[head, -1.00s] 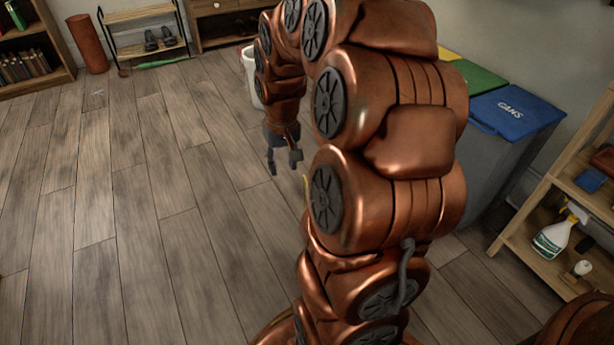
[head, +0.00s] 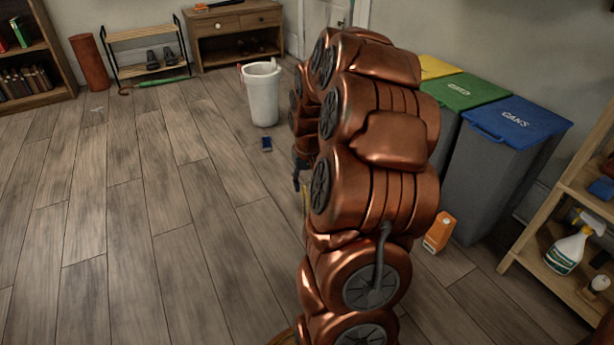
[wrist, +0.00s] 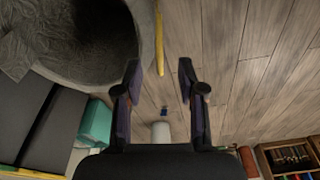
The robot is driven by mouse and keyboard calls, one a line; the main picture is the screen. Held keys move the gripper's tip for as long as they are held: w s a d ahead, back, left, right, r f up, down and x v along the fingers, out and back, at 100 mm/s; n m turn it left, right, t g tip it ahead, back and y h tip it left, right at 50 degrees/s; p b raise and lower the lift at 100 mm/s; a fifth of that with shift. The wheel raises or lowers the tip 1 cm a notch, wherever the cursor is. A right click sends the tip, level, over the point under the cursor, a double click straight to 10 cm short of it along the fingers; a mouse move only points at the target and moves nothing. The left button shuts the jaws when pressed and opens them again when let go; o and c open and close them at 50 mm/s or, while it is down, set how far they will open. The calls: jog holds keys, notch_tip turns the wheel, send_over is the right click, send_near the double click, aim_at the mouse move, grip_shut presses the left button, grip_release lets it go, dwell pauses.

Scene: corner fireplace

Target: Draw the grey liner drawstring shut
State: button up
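In the wrist view a grey liner (wrist: 58,62) with a wide round opening and dark inside fills the upper left, with crumpled folds at its left. A yellow strip (wrist: 159,38), which looks like its drawstring, stands along the right side of the rim. My gripper (wrist: 159,72) is open and empty. Its two fingertips are apart, and the lower end of the strip lies near the gap between them; I cannot tell the depth. In the head view my gripper (head: 298,178) is mostly hidden behind my arm, and the liner is hidden there.
A white bin (head: 262,98) and a small blue item (head: 266,144) stand on open floor. Lidded recycling bins (head: 505,125), an orange box (head: 440,232) and a wooden shelf (head: 545,235) with a spray bottle (head: 570,250) are at the right.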

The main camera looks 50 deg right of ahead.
jog(key=shift+w+d+f, duration=0.1)
jog(key=shift+f, duration=0.65)
grip_shut()
